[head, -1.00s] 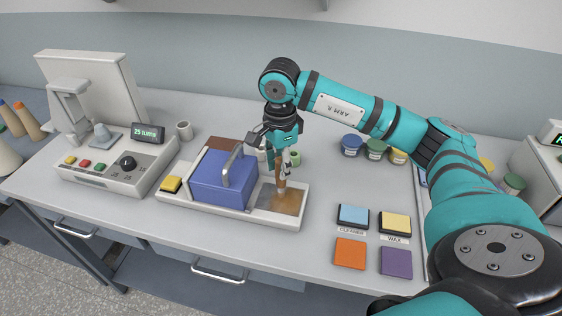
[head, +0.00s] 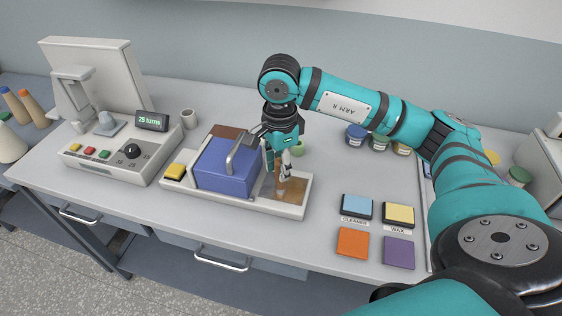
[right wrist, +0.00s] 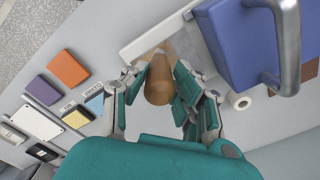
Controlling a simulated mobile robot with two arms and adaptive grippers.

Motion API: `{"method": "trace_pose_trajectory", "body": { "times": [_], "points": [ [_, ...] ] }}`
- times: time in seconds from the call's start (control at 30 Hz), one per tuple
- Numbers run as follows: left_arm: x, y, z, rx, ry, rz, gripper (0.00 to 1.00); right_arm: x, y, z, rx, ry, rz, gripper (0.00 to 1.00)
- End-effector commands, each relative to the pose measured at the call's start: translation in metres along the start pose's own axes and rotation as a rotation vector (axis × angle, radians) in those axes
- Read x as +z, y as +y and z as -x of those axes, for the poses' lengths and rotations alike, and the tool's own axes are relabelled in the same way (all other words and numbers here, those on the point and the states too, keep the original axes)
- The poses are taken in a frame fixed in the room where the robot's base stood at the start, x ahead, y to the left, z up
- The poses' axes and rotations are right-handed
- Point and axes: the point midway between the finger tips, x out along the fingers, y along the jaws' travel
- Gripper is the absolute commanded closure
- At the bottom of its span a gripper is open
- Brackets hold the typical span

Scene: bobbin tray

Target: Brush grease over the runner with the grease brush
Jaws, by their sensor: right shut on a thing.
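My right gripper (head: 279,170) is shut on a brown wooden-handled brush (right wrist: 158,82), seen between the fingers in the right wrist view. The gripper is over the right end of a long white tray (head: 240,201). Below it lies a brown, shiny strip (head: 291,191), which appears to be the runner. The brush's tip is hidden, so I cannot tell whether it touches the strip. A blue block (head: 225,172) with a grey handle sits in the tray left of the gripper. My left gripper is not in view.
A winder with a "25 turns" display (head: 152,121) stands left. Coloured pads (head: 357,207) lie right, and jars (head: 356,135) stand behind. Bare table separates the tray from the pads.

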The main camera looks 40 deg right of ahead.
Motion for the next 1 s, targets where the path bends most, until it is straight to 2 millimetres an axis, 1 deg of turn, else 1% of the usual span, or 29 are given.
{"method": "trace_pose_trajectory", "body": {
  "times": [0.27,0.37,0.6,0.73,1.0],
  "points": [
    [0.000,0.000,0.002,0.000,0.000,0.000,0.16,0.000,0.000,0.003,-0.001,0.000,0.000,1.00],
    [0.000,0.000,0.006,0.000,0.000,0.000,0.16,0.000,0.000,0.009,-0.001,0.000,0.000,1.00],
    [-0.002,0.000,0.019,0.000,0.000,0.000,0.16,0.000,-0.001,0.034,-0.003,0.000,0.000,1.00],
    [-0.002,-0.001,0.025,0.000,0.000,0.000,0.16,0.000,-0.001,0.044,-0.001,0.000,0.001,1.00],
    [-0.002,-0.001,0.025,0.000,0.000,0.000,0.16,0.000,0.000,0.045,0.000,0.000,0.001,1.00]
  ]
}}
